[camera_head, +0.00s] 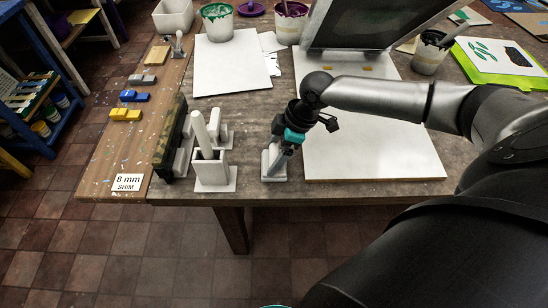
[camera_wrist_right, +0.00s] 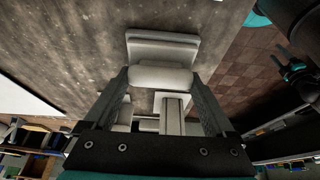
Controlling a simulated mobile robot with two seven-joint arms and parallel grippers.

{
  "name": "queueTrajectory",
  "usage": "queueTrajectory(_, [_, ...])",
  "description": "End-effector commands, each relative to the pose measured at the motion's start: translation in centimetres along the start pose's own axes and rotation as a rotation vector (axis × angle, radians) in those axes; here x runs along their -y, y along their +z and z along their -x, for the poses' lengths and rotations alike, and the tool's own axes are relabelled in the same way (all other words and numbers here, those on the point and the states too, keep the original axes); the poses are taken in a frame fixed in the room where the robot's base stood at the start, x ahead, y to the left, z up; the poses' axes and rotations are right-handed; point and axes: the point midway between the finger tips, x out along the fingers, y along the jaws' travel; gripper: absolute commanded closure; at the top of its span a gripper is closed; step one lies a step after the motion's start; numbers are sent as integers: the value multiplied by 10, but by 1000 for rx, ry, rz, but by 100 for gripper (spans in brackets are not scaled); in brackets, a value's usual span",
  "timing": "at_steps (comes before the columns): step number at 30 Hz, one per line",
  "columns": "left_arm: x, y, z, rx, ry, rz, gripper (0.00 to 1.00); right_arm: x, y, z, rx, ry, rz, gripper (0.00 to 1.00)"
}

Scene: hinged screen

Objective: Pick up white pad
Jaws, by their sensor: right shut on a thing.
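My right gripper (camera_head: 274,160) points down at the front edge of the table, left of the large white board. It also shows in the right wrist view (camera_wrist_right: 160,85), with its two dark fingers on either side of a white pad (camera_wrist_right: 160,77). The fingers are shut on this pad, a pale rounded block. In the head view the white pad (camera_head: 267,162) is partly hidden by the gripper. A pale plate lies just beyond it in the wrist view. What seems to be my left gripper (camera_wrist_right: 290,72) is small and dark at that view's right edge; its jaws are unclear.
A white upright holder (camera_head: 209,172) stands close left of the gripper, beside a dark long block (camera_head: 170,137). The large white board (camera_head: 372,150) lies to the right under my arm. Blue blocks (camera_head: 134,96) and yellow blocks (camera_head: 126,114) lie on the wooden strip at left.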

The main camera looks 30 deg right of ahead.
Motion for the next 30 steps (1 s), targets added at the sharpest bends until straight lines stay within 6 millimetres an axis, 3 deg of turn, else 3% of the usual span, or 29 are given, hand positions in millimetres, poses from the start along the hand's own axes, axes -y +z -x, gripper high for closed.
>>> queueTrajectory(8, [0,0,0,1,0,1,37,0,-1,2,-1,1,0,67])
queueTrajectory(14, [0,0,4,1,0,1,37,-1,-8,20,-2,3,0,67])
queueTrajectory(17, [0,0,8,1,0,1,37,-1,-15,37,-1,4,3,67])
queueTrajectory(30, [1,-2,27,1,0,2,37,-1,-63,150,-3,5,2,67])
